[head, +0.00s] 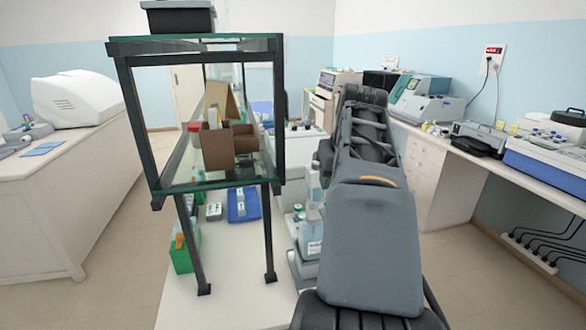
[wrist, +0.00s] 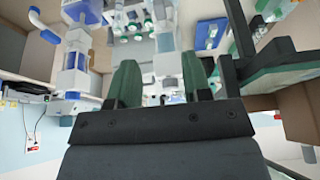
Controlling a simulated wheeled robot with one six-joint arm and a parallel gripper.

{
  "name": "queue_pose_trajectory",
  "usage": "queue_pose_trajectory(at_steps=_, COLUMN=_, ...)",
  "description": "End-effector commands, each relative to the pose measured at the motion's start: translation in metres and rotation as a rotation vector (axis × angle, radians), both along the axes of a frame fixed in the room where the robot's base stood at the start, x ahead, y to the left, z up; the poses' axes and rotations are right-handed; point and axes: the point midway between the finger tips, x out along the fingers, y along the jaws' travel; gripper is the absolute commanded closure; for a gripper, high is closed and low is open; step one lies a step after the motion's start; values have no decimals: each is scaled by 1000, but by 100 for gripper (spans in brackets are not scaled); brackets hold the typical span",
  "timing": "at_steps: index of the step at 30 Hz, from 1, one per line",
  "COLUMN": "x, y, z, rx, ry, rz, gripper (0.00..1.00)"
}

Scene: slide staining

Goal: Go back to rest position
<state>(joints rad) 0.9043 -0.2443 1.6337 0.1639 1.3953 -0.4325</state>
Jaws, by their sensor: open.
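My gripper (wrist: 160,85) shows in the wrist view with its two green fingers apart and nothing between them. Beyond the fingers are bottles and small vessels on the bench, out of reach of the fingertips as far as I can see. In the head view my grey arm is raised in front of me at right of centre, and it hides the gripper itself.
A dark-framed glass shelf (head: 196,47) holds an open cardboard box (head: 222,148) close left of my arm. Below it stand a blue tray (head: 243,204) and a green box (head: 181,253) on the white bench (head: 225,305). Counters (head: 40,215) line both sides, with open floor between.

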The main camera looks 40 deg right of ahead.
Motion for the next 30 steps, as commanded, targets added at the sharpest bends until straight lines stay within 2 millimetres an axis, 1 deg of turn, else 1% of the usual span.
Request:
queue_pose_trajectory(at_steps=7, x=0, y=0, z=0, rx=2, ry=-1, rz=-6, gripper=55)
queue_pose_trajectory(at_steps=10, x=3, y=-5, z=-1, rx=-7, ry=-25, rz=-60, gripper=55)
queue_pose_trajectory(at_steps=11, x=3, y=-8, z=-9, rx=-3, ry=-27, rz=-88, gripper=55)
queue_pose_trajectory(at_steps=12, x=3, y=-11, z=-21, rx=5, ry=-26, rz=-122, gripper=55)
queue_pose_trajectory(at_steps=14, x=3, y=-8, z=-39, rx=13, ry=-22, rz=-161, gripper=55)
queue_pose_trajectory(at_steps=17, x=13, y=18, z=-74, rx=22, ry=-15, rz=-163, gripper=55)
queue_pose_trajectory(at_steps=18, x=18, y=34, z=-89, rx=24, ry=-10, rz=-145, gripper=55)
queue_pose_trajectory(at_steps=20, x=24, y=63, z=-112, rx=25, ry=-5, rz=-101, gripper=55)
queue_pose_trajectory(at_steps=21, x=27, y=83, z=-127, rx=24, ry=0, rz=-65, gripper=55)
queue_pose_trajectory(at_steps=23, x=29, y=112, z=-146, rx=23, ry=5, rz=-2, gripper=55)
queue_pose_trajectory(at_steps=24, x=28, y=131, z=-159, rx=21, ry=11, rz=43, gripper=55)
queue_pose_trajectory(at_steps=27, x=22, y=173, z=-183, rx=16, ry=23, rz=162, gripper=55)
queue_pose_trajectory(at_steps=30, x=14, y=204, z=-198, rx=9, ry=37, rz=276, gripper=55)
